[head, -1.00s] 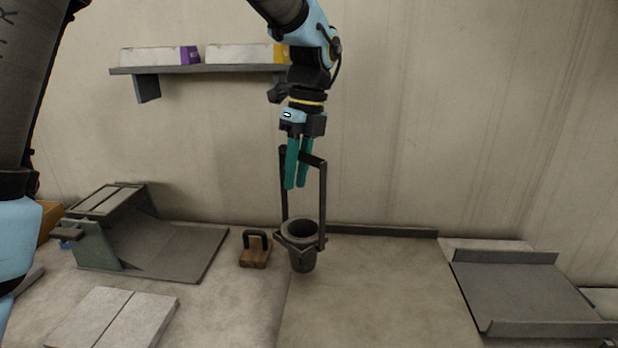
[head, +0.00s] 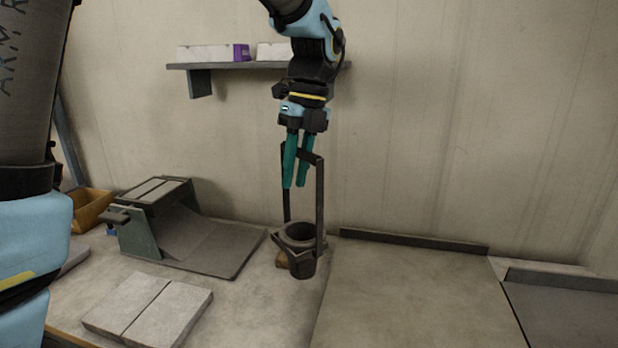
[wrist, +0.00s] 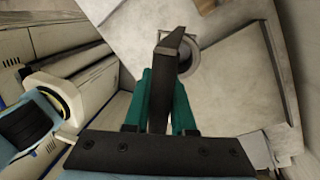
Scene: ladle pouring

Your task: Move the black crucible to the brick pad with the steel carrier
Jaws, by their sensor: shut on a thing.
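The black crucible (head: 302,262) hangs upright in the ring of the steel carrier (head: 320,205), a dark frame with two long side bars and a top bar. My gripper (head: 295,183), with teal fingers, is shut on the carrier's top bar. In the wrist view the carrier's bar (wrist: 168,50) shows between the fingers (wrist: 160,115), and the crucible's round rim (wrist: 191,57) shows partly behind it. The brick pad (head: 150,308), pale grey blocks side by side, lies on the table at the lower left, apart from the crucible.
A grey machine with a sloped tray (head: 205,245) stands left of the crucible. A wall shelf (head: 215,67) holds white boxes. A yellow bin (head: 90,208) is at far left.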

